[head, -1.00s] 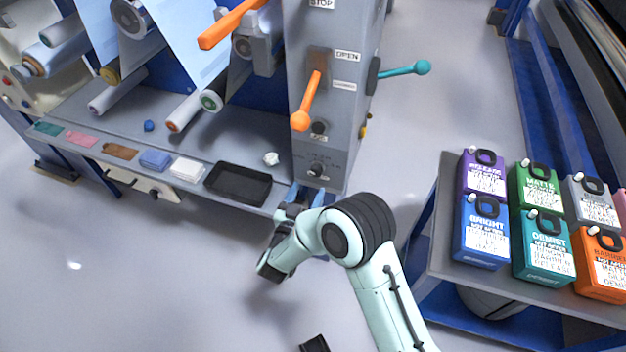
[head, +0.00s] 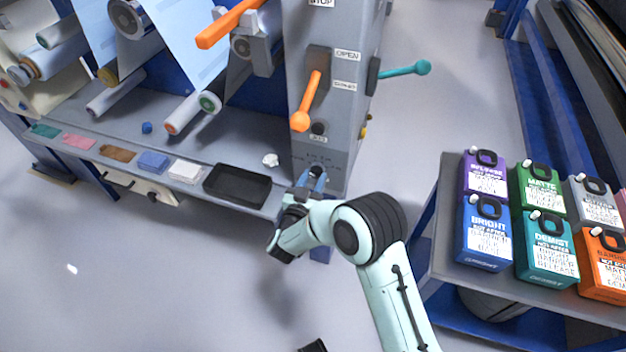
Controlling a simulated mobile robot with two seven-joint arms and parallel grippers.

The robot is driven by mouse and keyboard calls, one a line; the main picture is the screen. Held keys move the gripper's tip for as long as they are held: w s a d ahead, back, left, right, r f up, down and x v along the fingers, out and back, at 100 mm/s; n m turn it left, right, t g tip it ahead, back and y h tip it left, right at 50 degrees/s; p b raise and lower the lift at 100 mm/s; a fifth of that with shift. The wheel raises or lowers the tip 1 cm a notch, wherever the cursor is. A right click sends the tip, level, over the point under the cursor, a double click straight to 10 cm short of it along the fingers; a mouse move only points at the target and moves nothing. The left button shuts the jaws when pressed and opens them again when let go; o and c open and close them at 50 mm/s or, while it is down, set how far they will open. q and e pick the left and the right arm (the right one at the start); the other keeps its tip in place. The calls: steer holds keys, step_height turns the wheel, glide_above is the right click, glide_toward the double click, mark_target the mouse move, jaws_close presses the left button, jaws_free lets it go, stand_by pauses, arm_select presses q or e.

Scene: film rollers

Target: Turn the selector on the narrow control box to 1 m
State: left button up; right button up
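The narrow control box (head: 335,110) is a tall grey column in the upper middle of the head view. Low on its front face is a small dark round selector (head: 316,171), with small markings above it that I cannot read. My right gripper (head: 311,180) is at the selector, its blue fingers pointing up at it. The fingers look apart, and they partly cover the selector, so I cannot tell whether they touch it or where it points. A dark piece at the bottom edge may be part of my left gripper (head: 313,346); its fingers do not show.
Above the selector are an orange lever (head: 307,102) and a teal lever (head: 405,69). A black tray (head: 237,198) lies on the shelf left of the box. Coloured canisters (head: 483,230) stand on a grey table at right. Open floor lies in front.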

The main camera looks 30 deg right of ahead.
arm_select(q)
steer(key=shift+w+f, duration=0.1)
steer(key=shift+f, duration=0.05)
arm_select(e)
steer(key=shift+m, duration=0.3)
steer(key=m+b, duration=0.1)
steer(key=m, duration=0.3)
steer(key=shift+a+f+b, duration=0.1)
steer(key=shift+f+b, duration=0.05)
steer(key=shift+b, duration=0.2)
arm_select(q)
steer(key=shift+g, duration=0.4)
steer(key=shift+s+a+f+b, duration=0.25)
steer(key=shift+a+f+b, duration=0.05)
steer(key=shift+f, duration=0.5)
steer(key=shift+s+a+f+b, duration=0.25)
steer(key=shift+a+f, duration=0.05)
steer(key=shift+f, duration=0.55)
steer(key=shift+s+a+f+b, duration=0.25)
steer(key=shift+a+f+b, duration=0.05)
steer(key=shift+f, duration=0.5)
arm_select(e)
steer(key=shift+w+m, duration=0.1)
steer(key=shift+m, duration=2.1)
steer(key=shift+a, duration=0.1)
steer(key=o, duration=1.1)
steer(key=shift+c, duration=0.2)
